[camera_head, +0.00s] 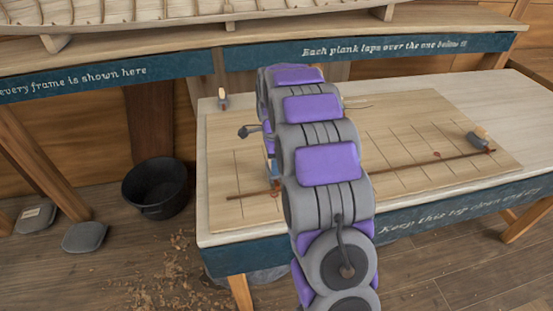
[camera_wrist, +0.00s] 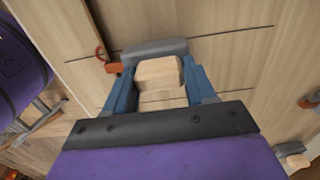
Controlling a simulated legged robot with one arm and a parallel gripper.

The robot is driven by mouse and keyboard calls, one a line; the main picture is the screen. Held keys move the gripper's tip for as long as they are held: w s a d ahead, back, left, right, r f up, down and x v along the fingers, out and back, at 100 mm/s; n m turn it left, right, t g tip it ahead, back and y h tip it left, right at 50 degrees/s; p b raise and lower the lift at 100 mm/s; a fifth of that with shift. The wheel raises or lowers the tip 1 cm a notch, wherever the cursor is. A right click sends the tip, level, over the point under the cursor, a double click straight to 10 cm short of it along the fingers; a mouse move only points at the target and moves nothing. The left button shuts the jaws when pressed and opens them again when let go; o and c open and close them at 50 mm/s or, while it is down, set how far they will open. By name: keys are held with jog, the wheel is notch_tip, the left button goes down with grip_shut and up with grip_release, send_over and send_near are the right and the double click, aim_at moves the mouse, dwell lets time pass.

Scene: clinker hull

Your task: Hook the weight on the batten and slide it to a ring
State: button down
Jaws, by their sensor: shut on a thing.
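My gripper (camera_wrist: 160,82) is shut on a weight with a pale wooden block (camera_wrist: 159,74) and a grey body (camera_wrist: 153,50). The blue fingers stand on either side of the block. An orange-red hook-like piece (camera_wrist: 113,67) sticks out at the body's left end, beside a thin red ring (camera_wrist: 101,54) on the board. In the head view my arm hides the held weight and most of the gripper. The brown batten (camera_head: 400,165) crosses the board, partly behind my arm. A red mark (camera_head: 436,154), perhaps a ring, lies near it. I cannot tell whether the hook touches the batten.
A second weight (camera_head: 478,138) sits near the batten's right end. Another small weight (camera_head: 223,99) stands at the board's back left. The lined board (camera_head: 225,135) lies on a pale table. A black bucket (camera_head: 157,187) and wood shavings are on the floor at left.

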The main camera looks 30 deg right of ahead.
jog(key=shift+a, duration=0.9)
jog(key=shift+d+f, duration=0.35)
jog(key=shift+d, duration=0.5)
jog(key=shift+a+r, duration=0.15)
jog(key=shift+a, duration=0.7)
jog(key=shift+s+d+p, duration=0.3)
jog(key=shift+s+d, duration=0.15)
jog(key=shift+d, duration=0.35)
jog(key=shift+a, duration=0.55)
jog(key=shift+a+p, duration=0.2)
jog(key=shift+p, duration=0.1)
jog(key=shift+d, duration=0.2)
jog(key=shift+f, duration=0.2)
jog(key=shift+c, duration=1.4)
grip_release()
